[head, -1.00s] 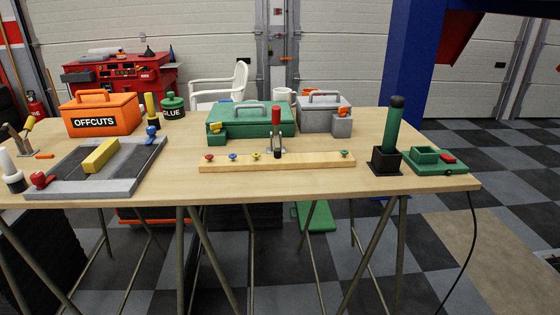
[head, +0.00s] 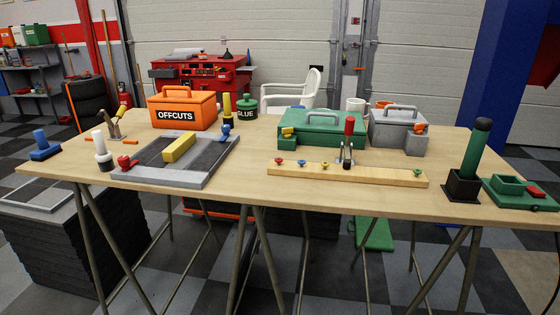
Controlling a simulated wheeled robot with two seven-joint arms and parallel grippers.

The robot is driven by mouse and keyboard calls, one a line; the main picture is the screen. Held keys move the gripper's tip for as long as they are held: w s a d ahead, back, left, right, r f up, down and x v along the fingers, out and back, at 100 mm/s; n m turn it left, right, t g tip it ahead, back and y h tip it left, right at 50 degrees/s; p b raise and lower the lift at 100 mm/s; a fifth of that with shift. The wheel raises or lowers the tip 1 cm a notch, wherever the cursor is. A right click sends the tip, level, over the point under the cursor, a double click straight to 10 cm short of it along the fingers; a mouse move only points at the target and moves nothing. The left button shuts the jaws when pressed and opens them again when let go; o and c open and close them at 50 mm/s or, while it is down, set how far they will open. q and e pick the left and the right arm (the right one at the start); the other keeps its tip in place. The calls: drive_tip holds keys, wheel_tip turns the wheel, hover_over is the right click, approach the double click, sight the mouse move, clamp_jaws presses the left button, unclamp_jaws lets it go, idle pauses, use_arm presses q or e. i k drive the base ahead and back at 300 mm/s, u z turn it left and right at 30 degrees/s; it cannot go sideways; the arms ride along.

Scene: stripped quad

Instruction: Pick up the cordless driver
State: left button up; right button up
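No thing is plainly recognisable as the cordless driver. The closest match in the head view is a green upright cylinder (head: 475,155) with a black top, standing in a square black base (head: 462,186) near the table's right end. Beside it on the right lies a low green holder (head: 512,197) with a square socket and a red part. Neither of my grippers is in view.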

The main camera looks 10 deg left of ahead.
sight(480, 135)
drive_tip(key=z, duration=0.15)
drive_tip(key=i, duration=1.05)
drive_tip(key=z, duration=0.55)
